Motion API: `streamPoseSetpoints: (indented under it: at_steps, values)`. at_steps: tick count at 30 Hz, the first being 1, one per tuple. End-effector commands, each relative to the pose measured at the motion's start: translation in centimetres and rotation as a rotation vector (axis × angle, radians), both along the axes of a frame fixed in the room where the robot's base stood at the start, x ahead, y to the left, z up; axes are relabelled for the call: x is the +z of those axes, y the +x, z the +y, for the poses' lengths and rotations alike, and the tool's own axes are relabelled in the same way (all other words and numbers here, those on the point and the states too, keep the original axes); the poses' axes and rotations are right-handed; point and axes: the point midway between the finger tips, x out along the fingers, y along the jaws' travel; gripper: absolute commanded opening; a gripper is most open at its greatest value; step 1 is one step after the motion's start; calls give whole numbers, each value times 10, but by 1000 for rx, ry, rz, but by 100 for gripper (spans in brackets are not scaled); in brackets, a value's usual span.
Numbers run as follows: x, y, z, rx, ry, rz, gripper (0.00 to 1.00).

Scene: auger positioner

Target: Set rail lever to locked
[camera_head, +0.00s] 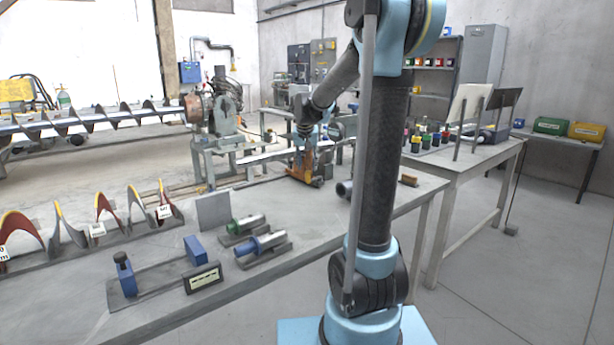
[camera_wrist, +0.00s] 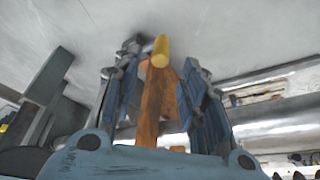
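The orange rail lever (camera_wrist: 152,104) with a yellow tip (camera_wrist: 160,50) stands between the two fingers of my gripper (camera_wrist: 161,66) in the wrist view. The fingers have blue inner pads, and gaps show between the pads and the lever, so the gripper looks open around it. In the head view, an orange part (camera_head: 301,166) shows low at the far bench edge, under the end of my arm. My gripper is small and partly hidden there. The lever's locked or unlocked setting cannot be read.
A long auger (camera_head: 95,121) on a rail lies at the left. The near bench (camera_head: 290,222) carries blue blocks (camera_head: 195,250), cylinder tools (camera_head: 262,243) and curved flights (camera_head: 108,215). A grey pipe (camera_wrist: 275,118) runs close to the right finger in the wrist view.

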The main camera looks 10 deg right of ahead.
Motion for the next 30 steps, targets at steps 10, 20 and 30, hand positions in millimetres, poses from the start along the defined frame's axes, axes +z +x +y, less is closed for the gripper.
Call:
streamPoseSetpoints:
  at_steps: [10,20,30]
  values:
    - [-45,19,-4,0,0,0,39]
    - [-57,23,-6,0,0,0,39]
    - [-57,23,-5,1,0,0,3]
